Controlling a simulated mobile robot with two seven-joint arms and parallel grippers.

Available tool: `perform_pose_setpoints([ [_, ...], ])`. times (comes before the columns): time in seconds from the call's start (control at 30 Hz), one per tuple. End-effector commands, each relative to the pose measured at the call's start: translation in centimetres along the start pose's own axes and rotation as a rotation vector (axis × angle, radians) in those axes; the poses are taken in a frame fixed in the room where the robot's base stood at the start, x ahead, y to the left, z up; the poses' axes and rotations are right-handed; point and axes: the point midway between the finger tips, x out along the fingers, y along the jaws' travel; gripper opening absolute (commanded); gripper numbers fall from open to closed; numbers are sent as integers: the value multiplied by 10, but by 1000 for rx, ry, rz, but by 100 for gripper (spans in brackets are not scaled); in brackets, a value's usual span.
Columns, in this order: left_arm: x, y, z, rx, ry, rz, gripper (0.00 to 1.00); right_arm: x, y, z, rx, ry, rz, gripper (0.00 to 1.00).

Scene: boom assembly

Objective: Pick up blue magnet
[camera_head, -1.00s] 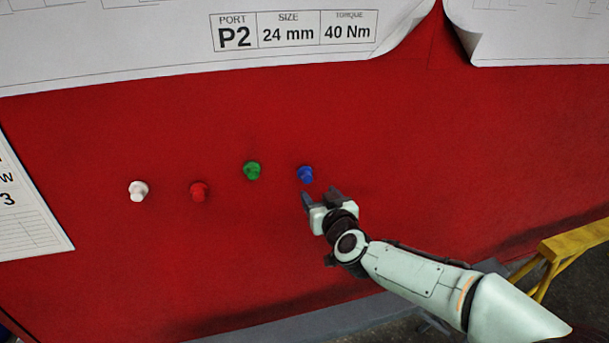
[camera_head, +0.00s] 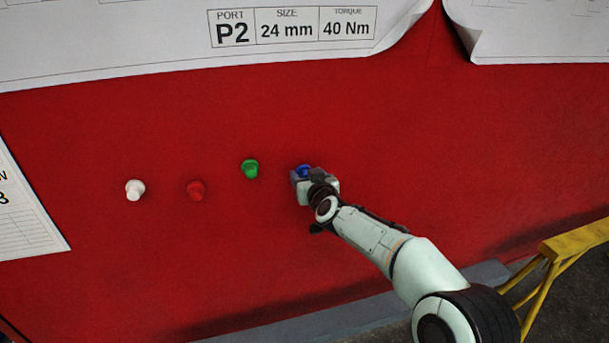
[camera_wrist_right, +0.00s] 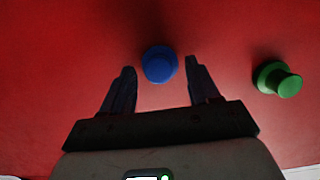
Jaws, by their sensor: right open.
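The blue magnet (camera_head: 303,171) sits on the red panel (camera_head: 430,170), partly hidden by my right gripper in the head view. In the right wrist view the blue magnet (camera_wrist_right: 159,64) lies between the fingertip lines, slightly beyond the tips. My right gripper (camera_head: 303,176) is at the magnet, and its two fingers (camera_wrist_right: 160,72) are spread apart with nothing gripped between them. Whether a finger touches the magnet cannot be told. My left gripper is not in view.
A green magnet (camera_head: 250,169) is close on the left, also in the right wrist view (camera_wrist_right: 278,80). A red magnet (camera_head: 196,190) and a white magnet (camera_head: 135,190) are farther left. A paper sheet (camera_head: 150,50) hangs above. A yellow stand (camera_head: 575,243) is at the lower right.

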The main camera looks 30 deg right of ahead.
Motion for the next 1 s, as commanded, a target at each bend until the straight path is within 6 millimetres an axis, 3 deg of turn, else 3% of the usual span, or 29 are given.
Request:
perform_pose_setpoints([
  [0.13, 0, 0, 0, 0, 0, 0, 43, 0, 0, 0, 0, 0, 0, 60],
  [0.17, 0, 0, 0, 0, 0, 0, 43, 0, 0, 0, 0, 0, 0, 54],
  [0.33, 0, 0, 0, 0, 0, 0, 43, 0, 0, 0, 0, 0, -1, 0],
  [0.77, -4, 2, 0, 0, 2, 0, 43, -4, -1, -5, 0, 2, -2, 0],
  [1.0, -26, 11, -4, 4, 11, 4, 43, -11, -1, -34, 1, 4, -3, 0],
])
